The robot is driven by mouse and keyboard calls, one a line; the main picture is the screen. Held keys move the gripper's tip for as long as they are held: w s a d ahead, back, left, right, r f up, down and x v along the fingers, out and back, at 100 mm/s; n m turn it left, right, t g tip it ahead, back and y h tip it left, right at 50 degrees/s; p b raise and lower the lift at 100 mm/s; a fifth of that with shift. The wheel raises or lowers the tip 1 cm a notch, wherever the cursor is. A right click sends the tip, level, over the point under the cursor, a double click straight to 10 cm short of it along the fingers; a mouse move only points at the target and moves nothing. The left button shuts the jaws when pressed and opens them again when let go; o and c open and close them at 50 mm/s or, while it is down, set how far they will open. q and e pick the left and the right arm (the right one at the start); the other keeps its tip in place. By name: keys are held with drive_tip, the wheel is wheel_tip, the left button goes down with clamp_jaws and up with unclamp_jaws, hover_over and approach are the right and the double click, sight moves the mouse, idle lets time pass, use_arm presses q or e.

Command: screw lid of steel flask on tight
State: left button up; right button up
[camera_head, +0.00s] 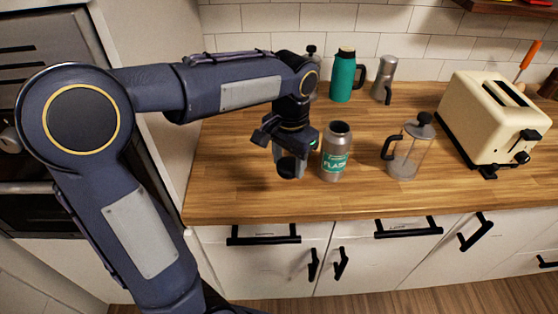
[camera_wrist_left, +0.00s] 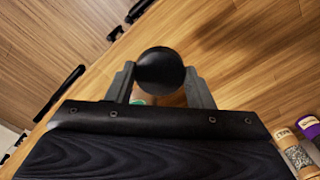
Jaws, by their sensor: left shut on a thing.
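The steel flask (camera_head: 335,158) stands upright on the wooden counter, with a teal label and a dark, uncovered-looking mouth at its top. My left gripper (camera_head: 290,163) is just left of the flask, pointing down above the counter. It is shut on a black round lid (camera_head: 286,168), which also shows between the two fingers in the left wrist view (camera_wrist_left: 160,70). The lid is beside the flask, apart from its mouth. A small green patch shows below the lid in the wrist view; I cannot tell what it belongs to. My right gripper is not in view.
A French press (camera_head: 407,152) stands right of the flask. A cream toaster (camera_head: 490,120) is further right. A green flask (camera_head: 342,78) and a moka pot (camera_head: 384,80) stand behind. A purple-labelled container (camera_wrist_left: 309,126) shows in the wrist view. The front counter strip (camera_head: 240,205) is clear.

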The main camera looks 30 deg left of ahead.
use_arm(q)
drive_tip(key=s+d+r, duration=0.2)
drive_tip(key=s+d, duration=0.2)
drive_tip(key=d, duration=0.1)
drive_tip(key=shift+r+b, duration=0.3)
drive_tip(key=shift+r, duration=0.1)
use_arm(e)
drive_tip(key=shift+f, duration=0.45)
use_arm(q)
drive_tip(key=shift+w, duration=0.1)
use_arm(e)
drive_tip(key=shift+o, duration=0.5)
